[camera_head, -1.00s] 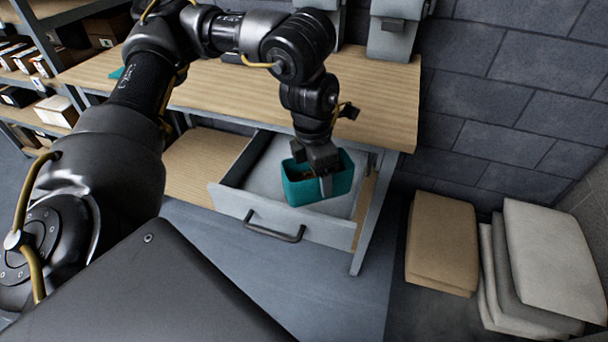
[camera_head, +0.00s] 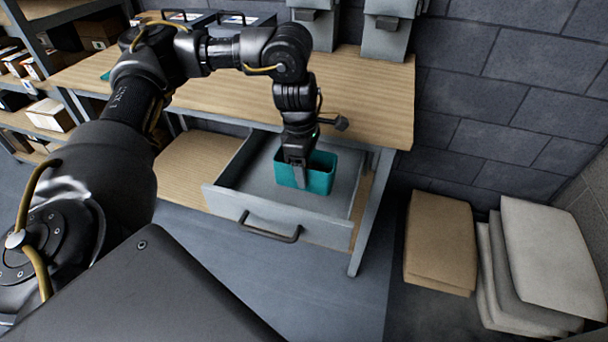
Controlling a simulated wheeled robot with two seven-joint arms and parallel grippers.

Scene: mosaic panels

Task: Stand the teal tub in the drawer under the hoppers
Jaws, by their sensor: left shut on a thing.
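The teal tub (camera_head: 319,178) is upright inside the open grey drawer (camera_head: 240,201), towards its back. Whether its base touches the drawer floor I cannot tell. My left gripper (camera_head: 299,176) points down and is shut on the tub's near wall. The gripper hides part of the tub's front and inside. The hoppers (camera_head: 391,38) stand at the back of the wooden bench top, above the drawer. My right gripper is not in view.
The drawer sits under the wooden bench (camera_head: 365,105), whose edge is close behind my left wrist. Brown sacks (camera_head: 440,240) and pale sacks (camera_head: 553,255) are stacked on the floor at right. Shelves with boxes (camera_head: 50,114) stand at left.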

